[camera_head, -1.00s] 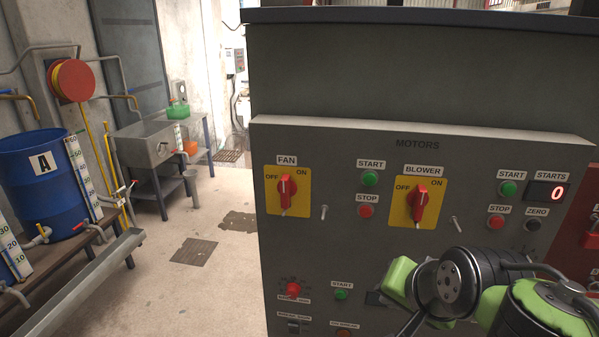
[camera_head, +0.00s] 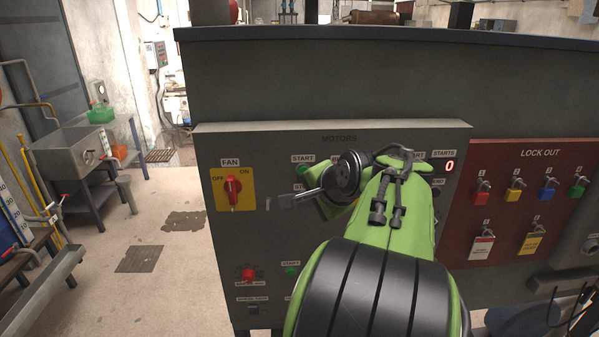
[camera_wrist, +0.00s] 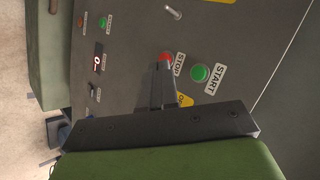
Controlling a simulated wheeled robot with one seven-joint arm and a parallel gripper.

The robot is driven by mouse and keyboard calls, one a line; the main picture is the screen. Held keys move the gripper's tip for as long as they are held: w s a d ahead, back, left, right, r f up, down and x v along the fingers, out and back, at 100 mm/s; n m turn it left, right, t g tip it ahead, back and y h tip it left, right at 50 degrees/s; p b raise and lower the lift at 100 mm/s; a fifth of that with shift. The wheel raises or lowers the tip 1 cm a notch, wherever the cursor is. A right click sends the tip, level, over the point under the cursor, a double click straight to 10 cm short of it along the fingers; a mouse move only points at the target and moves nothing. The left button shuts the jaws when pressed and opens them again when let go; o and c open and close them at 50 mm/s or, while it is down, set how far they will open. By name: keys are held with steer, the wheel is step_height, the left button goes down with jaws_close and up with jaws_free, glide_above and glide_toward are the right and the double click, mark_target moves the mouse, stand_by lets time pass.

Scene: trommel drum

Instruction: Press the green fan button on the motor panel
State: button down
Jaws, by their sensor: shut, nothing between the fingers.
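The green fan START button (camera_head: 304,171) is on the grey motor panel (camera_head: 215,260), right of the yellow FAN switch (camera_head: 232,190). In the wrist view the green button (camera_wrist: 200,73) stands clear of the fingers, beside its START label. The red STOP button (camera_wrist: 166,58) lies at the fingertips and is partly covered by them; contact cannot be told. My gripper (camera_head: 287,201) is shut and empty, its fingers pointing left in the head view. The gripper also shows in the wrist view (camera_wrist: 162,68). My arm hides the blower switch in the head view.
A peg (camera_wrist: 173,12) sticks out of the panel near the FAN switch. A red lock-out board (camera_head: 520,205) with several padlocks is at the right. A sink (camera_head: 80,150) stands at the far left, with open floor before the panel.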

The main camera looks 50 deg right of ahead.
steer(key=w+d+p, duration=0.3)
steer(key=w+d, duration=0.2)
steer(key=d, duration=0.1)
steer(key=shift+w, duration=0.2)
steer(key=shift+d, duration=0.1)
steer(key=shift+p, duration=0.3)
stand_by(1.5)
steer(key=shift+w+d+p, duration=0.3)
steer(key=shift+d+p, duration=0.05)
steer(key=shift+w+d+p, duration=0.25)
steer(key=shift+p, duration=0.1)
stand_by(0.5)
stand_by(0.4)
steer(key=shift+s+a+b, duration=0.4)
steer(key=shift+s+a, duration=0.2)
steer(key=shift+a, duration=0.05)
